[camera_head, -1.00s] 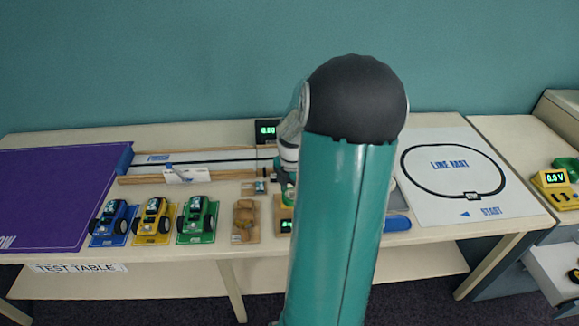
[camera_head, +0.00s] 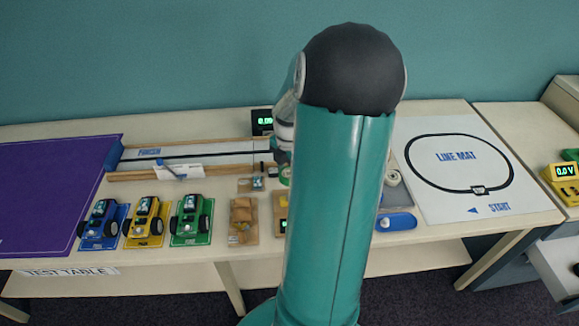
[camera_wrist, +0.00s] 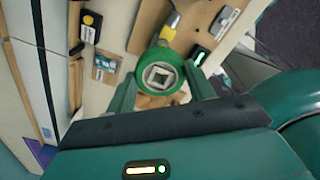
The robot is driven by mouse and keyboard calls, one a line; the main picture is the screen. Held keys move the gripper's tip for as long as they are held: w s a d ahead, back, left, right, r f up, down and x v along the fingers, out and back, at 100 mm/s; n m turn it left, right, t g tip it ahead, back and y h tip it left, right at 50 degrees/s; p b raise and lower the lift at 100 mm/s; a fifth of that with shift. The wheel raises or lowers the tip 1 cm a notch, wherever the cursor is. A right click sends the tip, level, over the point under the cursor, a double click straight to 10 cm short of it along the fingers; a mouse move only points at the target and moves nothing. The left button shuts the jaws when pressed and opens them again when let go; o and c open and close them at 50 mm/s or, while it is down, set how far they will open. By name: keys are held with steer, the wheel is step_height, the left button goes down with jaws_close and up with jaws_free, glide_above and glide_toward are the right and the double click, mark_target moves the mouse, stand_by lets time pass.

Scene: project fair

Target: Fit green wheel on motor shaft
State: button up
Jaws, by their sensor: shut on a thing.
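The green wheel (camera_wrist: 163,76) has a pale hub with a square-looking centre. It sits between the green fingertips of my gripper (camera_wrist: 160,82), which is shut on it above the table. In the head view my arm hides most of the gripper; a bit of green (camera_head: 285,174) shows at the arm's left edge. Beyond the wheel, in the wrist view, a grey and yellow cylinder (camera_wrist: 170,24) lies on a wooden piece and may be the motor. I cannot make out its shaft.
Blue (camera_head: 103,223), yellow (camera_head: 146,221) and green (camera_head: 191,219) cars stand in a row on the table. A wooden chassis (camera_head: 243,220) and a small board (camera_head: 251,184) lie near the gripper. A track (camera_head: 205,158) runs behind; the line mat (camera_head: 455,210) is right.

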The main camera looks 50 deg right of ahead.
steer(key=shift+s+a+f, duration=0.1)
steer(key=shift+s+f, duration=0.2)
steer(key=shift+s, duration=0.05)
steer(key=shift+w+f, duration=0.2)
steer(key=shift+f, duration=0.7)
steer(key=shift+s+f, duration=0.2)
steer(key=shift+f, duration=0.4)
steer(key=shift+w+f, duration=0.15)
steer(key=shift+f, duration=0.55)
steer(key=shift+f, duration=1.6)
stand_by(0.9)
steer(key=o, duration=1.4)
steer(key=shift+o, duration=0.2)
